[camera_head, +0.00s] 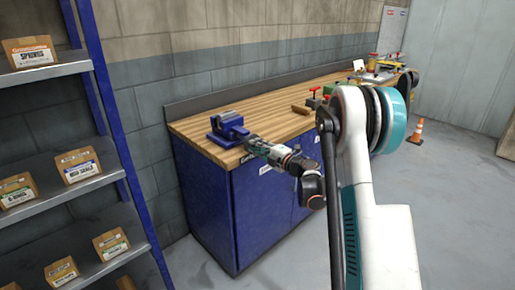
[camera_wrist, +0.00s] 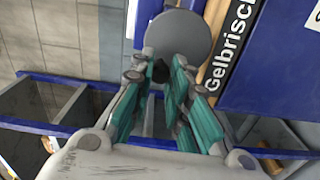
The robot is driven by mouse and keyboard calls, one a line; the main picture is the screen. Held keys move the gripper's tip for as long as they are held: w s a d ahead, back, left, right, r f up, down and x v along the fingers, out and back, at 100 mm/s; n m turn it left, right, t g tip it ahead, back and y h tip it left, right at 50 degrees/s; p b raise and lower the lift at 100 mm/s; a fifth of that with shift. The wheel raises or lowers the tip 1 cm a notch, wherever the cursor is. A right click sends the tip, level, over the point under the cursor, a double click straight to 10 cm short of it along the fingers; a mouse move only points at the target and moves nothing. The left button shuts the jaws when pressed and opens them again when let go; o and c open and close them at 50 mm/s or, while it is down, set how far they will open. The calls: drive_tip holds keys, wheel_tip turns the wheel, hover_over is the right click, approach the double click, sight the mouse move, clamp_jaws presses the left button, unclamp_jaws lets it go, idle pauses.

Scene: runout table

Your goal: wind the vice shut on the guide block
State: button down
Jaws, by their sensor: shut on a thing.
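The blue vice (camera_head: 226,126) stands on the near left end of the wooden workbench (camera_head: 285,112). My gripper (camera_head: 250,144) is at the front of the vice, at the bench edge. In the wrist view, my gripper (camera_wrist: 160,70) has its teal fingers closed in on a small dark knob (camera_wrist: 160,73), which looks like the vice's handle. A round grey disc (camera_wrist: 178,40) sits just beyond the fingertips. I cannot make out the guide block or the jaw gap at this size and angle.
Blue shelving (camera_head: 105,110) with cardboard boxes stands at the left. A blue cabinet (camera_head: 215,200) is under the bench. Red and green items (camera_head: 313,100) and other tools lie farther along the bench. An orange cone (camera_head: 417,131) stands on the floor at the right.

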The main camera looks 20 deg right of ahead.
drive_tip(key=c, duration=1.6)
unclamp_jaws()
drive_tip(key=n, duration=2.5)
clamp_jaws()
drive_tip(key=shift+w+d+r+m, duration=0.1)
drive_tip(key=shift+d+r+m, duration=0.05)
drive_tip(key=shift+m, duration=0.65)
drive_tip(key=shift+d+r+m, duration=0.15)
drive_tip(key=shift+m, duration=0.65)
